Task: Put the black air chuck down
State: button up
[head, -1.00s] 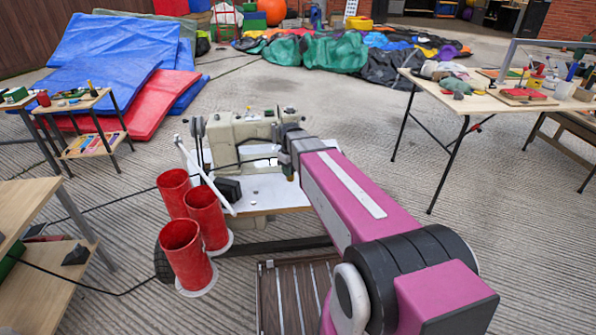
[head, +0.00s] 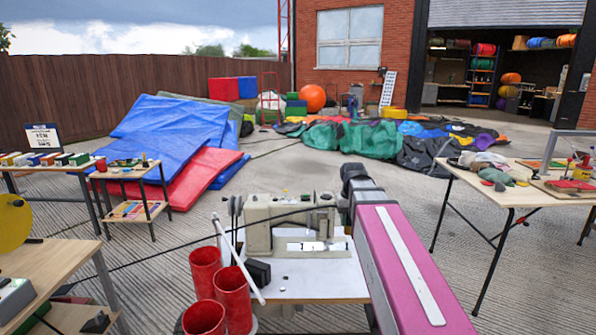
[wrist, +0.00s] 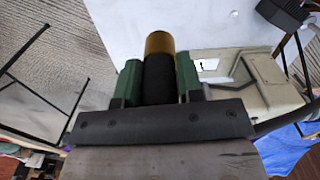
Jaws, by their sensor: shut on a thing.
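In the wrist view my gripper (wrist: 160,82) is shut on the black air chuck (wrist: 160,78), a black cylinder with a brass-coloured end (wrist: 160,43). The green finger pads press on both its sides. The brass end points away from my wrist, over the white sewing table top (wrist: 122,22). I cannot tell how far the chuck is above it. In the head view my pink arm hides the gripper and the chuck. The beige sewing machine (head: 262,212) stands on the white table (head: 318,278); it also shows in the wrist view (wrist: 255,82).
A black box (head: 258,271) sits by the machine. A cluttered work table (head: 515,190) is at right, a wooden bench (head: 50,262) at left front. Blue mats (head: 165,130) and deflated fabric (head: 370,139) lie behind.

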jog(key=shift+s+d+r+m, duration=0.25)
jog(key=shift+s+r, duration=0.05)
jog(key=shift+r, duration=0.3)
jog(key=shift+s+d+r+m, duration=0.25)
jog(key=shift+r, duration=0.3)
jog(key=w+a+f+m, duration=0.2)
jog(key=a+f+m, duration=0.1)
jog(key=f, duration=0.4)
jog(key=w+a+f+m, duration=0.2)
jog(key=a+f+m, duration=0.1)
jog(key=f, duration=0.5)
jog(key=w+a+f+m, duration=0.3)
jog(key=a+f, duration=0.1)
jog(key=f, duration=0.3)
jog(key=w+d+f, duration=0.1)
jog(key=d+f, duration=0.1)
jog(key=d, duration=0.1)
jog(key=w+d+f, duration=0.2)
jog(key=d, duration=0.1)
jog(key=w+d+f, duration=0.2)
jog(key=d+f, duration=0.1)
jog(key=d, duration=0.1)
jog(key=shift+w, duration=0.25)
send_over(342, 278)
jog(key=shift+a+f, duration=0.1)
jog(key=shift+f, duration=2)
jog(key=o, duration=1)
jog(key=shift+f, duration=0.1)
